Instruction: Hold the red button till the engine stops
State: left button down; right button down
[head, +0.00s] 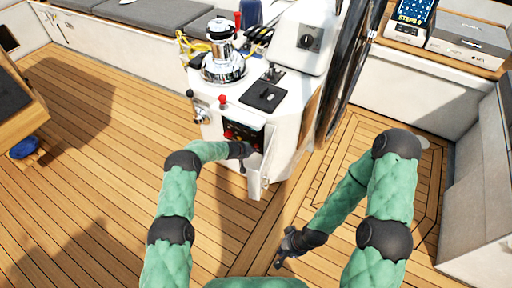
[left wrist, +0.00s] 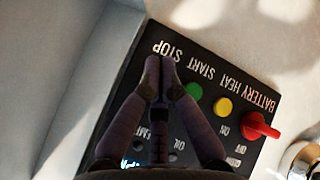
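The black engine panel (left wrist: 232,88) carries the words BATTERY, HEAT, START and STOP, upside down in the left wrist view. It also shows on the white pedestal in the head view (head: 243,129). My left gripper (left wrist: 158,72) looks shut and empty, its fingertips together over the panel just below the word STOP. No red button shows there; that spot is hidden behind the fingertips, and I cannot tell whether they touch it. In the head view my left gripper (head: 242,152) is at the panel. My right gripper (head: 284,252) hangs low over the deck, its fingers too small to judge.
A green button (left wrist: 193,90), a yellow button (left wrist: 222,106) and a red battery knob (left wrist: 260,127) sit beside the fingertips. An open pale flap (head: 254,176) hangs below the panel. The steering wheel (head: 346,70) stands right of the pedestal.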

pick_arm(q)
jog(key=shift+w+d, duration=0.35)
jog(key=shift+w, duration=0.2)
dwell(1.5)
jog(key=shift+s+a+p, duration=0.4)
jog(key=shift+s+p, duration=0.2)
jog(key=shift+s, duration=0.15)
jog(key=s+a+p, duration=0.1)
jog(key=s+p, duration=0.1)
jog(key=s, duration=0.1)
jog(key=s+a+p, duration=0.1)
jog(key=p, duration=0.1)
jog(key=shift+s+a, duration=0.2)
jog(key=shift+a, duration=0.1)
